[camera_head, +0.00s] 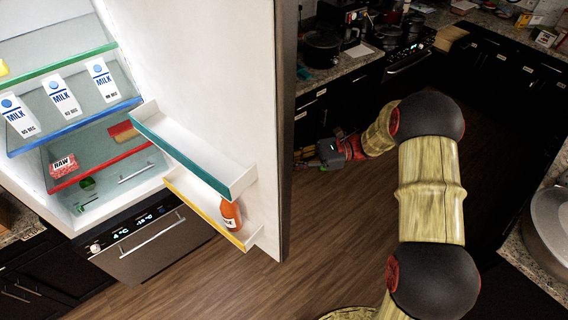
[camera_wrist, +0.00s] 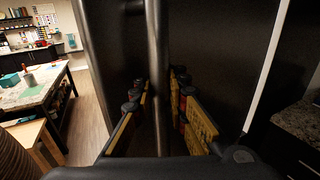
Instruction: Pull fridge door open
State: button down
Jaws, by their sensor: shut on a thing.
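The fridge door (camera_head: 225,65) stands wide open in the head view, its white inner side with shelves facing the camera. In the wrist view its dark outer face (camera_wrist: 222,45) fills the middle. A vertical bar handle (camera_wrist: 154,50) runs down between the yellow-padded fingers of my gripper (camera_wrist: 158,90). My gripper is shut on this handle. In the head view my gripper (camera_head: 303,158) is at the door's far edge, its fingertips and the handle hidden behind the door. The fridge interior (camera_head: 100,150) shows at left, holding milk cartons and a red-and-white meat pack.
An orange bottle (camera_head: 231,214) stands in the door's lower yellow-edged shelf (camera_head: 205,212). Black counters with a stove (camera_head: 405,60) and pots lie behind. A counter with a metal bowl (camera_head: 552,220) is at right. The wooden floor (camera_head: 320,225) near the door is clear.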

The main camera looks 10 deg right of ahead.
jog(key=shift+d+f, duration=0.2)
jog(key=shift+f, duration=0.05)
jog(key=c, duration=2.2)
grip_release()
jog(key=shift+o, duration=0.6)
jog(key=shift+d+r, duration=0.1)
jog(key=shift+d, duration=0.1)
jog(key=o, duration=0.3)
jog(key=shift+r, duration=0.1)
jog(key=d, duration=0.4)
jog(key=w+d, duration=0.1)
jog(key=d, duration=0.3)
jog(key=w+d, duration=0.1)
jog(key=d, duration=0.2)
jog(key=shift+d, duration=0.4)
